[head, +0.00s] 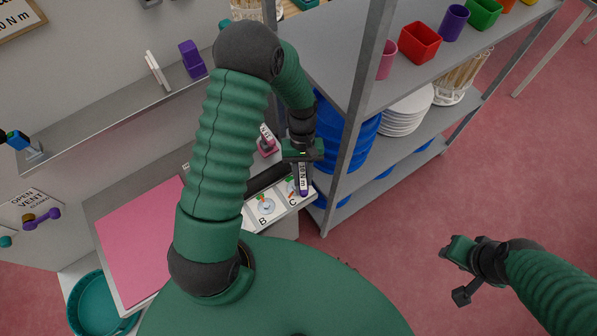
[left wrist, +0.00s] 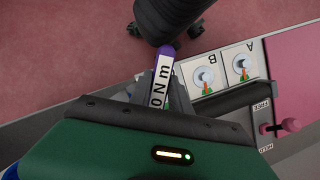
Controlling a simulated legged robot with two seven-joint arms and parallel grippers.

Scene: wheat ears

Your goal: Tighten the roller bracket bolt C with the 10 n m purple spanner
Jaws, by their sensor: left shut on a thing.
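My left gripper (head: 303,156) is shut on the purple spanner (head: 303,188), which has a white label ending in "N m". The spanner points down at the panel marked C (head: 292,189), its purple end over that panel. Bolt C itself is mostly hidden, and I cannot tell whether the spanner touches it. In the left wrist view the spanner's label (left wrist: 160,84) shows between the fingers, with its purple end beyond. The panel marked B (head: 264,206) is beside C. My right gripper (head: 464,270) is open and empty, over the floor at right.
A grey shelf rack (head: 355,115) stands close right of the left gripper, with blue containers and white plates (head: 405,112). A pink lever (left wrist: 288,125) is near the panels. A purple holder (head: 192,60) stands on the wall shelf. A pink mat (head: 140,240) lies left.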

